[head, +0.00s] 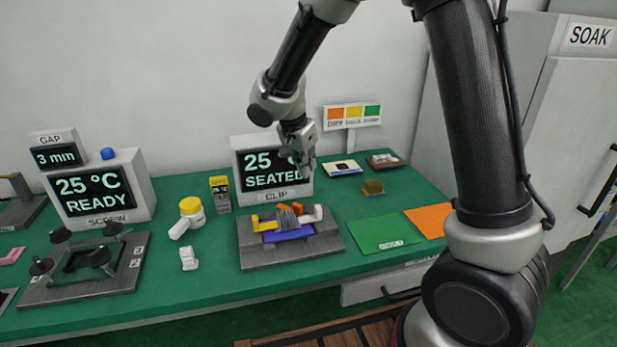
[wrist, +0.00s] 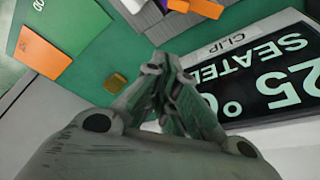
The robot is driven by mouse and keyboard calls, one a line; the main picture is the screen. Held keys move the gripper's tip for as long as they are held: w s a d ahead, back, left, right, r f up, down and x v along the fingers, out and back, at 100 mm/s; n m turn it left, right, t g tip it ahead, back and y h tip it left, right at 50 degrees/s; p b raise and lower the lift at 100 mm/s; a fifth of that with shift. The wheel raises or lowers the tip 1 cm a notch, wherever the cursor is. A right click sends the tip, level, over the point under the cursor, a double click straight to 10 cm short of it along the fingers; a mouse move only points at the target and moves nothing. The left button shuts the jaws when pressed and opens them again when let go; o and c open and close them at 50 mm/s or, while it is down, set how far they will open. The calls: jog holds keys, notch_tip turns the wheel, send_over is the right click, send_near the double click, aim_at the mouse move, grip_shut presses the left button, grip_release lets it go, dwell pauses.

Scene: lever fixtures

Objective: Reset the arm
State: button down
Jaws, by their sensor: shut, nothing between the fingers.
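My gripper (head: 305,165) hangs in the air in front of the right part of the display marked CLIP (head: 272,172), which reads 25 and SEATED in part. In the wrist view my gripper (wrist: 158,62) has its fingers together with nothing between them. The clip fixture (head: 290,236), a grey block with a purple part, yellow and white levers and orange pieces, stands on the green table below my gripper, apart from it. Its edge also shows at the top of the wrist view (wrist: 160,18).
The screw fixture (head: 85,270) and its READY display (head: 95,192) stand at the left. Green (head: 385,235) and orange (head: 428,220) mats lie at the right. A small sign (head: 352,115) stands behind; a SOAK cabinet (head: 535,120) is at the far right.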

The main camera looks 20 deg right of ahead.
jog(key=s+n, duration=0.1)
jog(key=n, duration=0.1)
jog(key=s+d+n+g, duration=0.1)
jog(key=s+n, duration=0.1)
jog(key=n, duration=0.1)
jog(key=s+d+n, duration=0.1)
jog(key=s+n, duration=0.1)
jog(key=shift+s+f+g, duration=0.2)
jog(key=shift+g, duration=0.1)
jog(key=s+d+r+n+t+y, duration=0.1)
jog(key=s+d+r, duration=0.6)
jog(key=s, duration=0.4)
jog(key=s+d+r+n+t+y, duration=0.2)
jog(key=s+d+r, duration=0.5)
jog(key=s, duration=0.4)
jog(key=shift+d+r+t, duration=0.3)
jog(key=shift+d+r, duration=0.1)
jog(key=shift+d, duration=0.45)
jog(key=shift+s, duration=0.1)
